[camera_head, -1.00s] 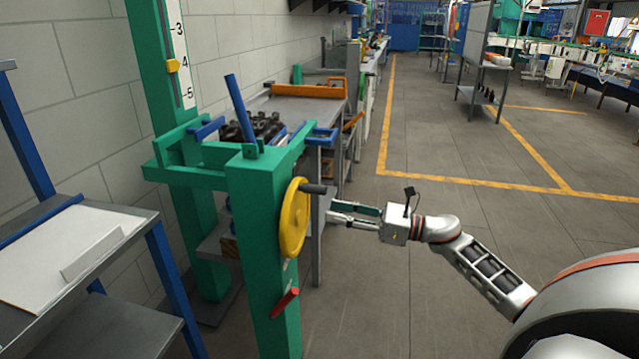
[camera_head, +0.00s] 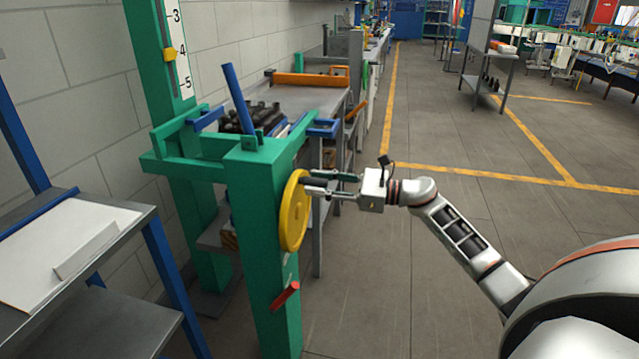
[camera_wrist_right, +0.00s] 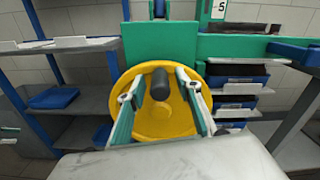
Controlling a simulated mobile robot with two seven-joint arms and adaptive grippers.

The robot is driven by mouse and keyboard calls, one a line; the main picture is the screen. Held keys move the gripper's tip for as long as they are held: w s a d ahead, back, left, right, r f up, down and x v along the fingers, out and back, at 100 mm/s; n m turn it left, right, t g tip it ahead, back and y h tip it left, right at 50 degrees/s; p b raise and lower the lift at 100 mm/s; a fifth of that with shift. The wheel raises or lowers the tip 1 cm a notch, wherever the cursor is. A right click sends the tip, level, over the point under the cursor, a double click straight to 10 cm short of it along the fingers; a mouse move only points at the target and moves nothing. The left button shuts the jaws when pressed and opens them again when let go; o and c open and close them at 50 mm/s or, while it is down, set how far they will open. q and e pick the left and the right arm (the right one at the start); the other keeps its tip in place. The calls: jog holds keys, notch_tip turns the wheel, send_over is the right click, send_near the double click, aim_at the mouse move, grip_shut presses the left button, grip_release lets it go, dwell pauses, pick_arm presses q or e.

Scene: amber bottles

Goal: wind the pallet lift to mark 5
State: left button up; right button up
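The green pallet lift (camera_head: 262,215) stands at centre left with a yellow handwheel (camera_head: 295,212) on its right side. The wheel's black crank handle (camera_wrist_right: 160,84) points toward the right wrist camera. The yellow pointer (camera_head: 169,54) on the white scale (camera_head: 178,30) is about level with mark 4, above mark 5. My left gripper is not in view.
A red lever (camera_head: 286,295) sticks out below the wheel. A grey shelf unit with blue posts (camera_head: 165,270) stands at the left. A workbench (camera_head: 315,98) lies behind the lift. The floor (camera_head: 440,240) around my right arm is mostly clear.

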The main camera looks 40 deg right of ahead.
jog(key=shift+c, duration=0.3)
grip_shut()
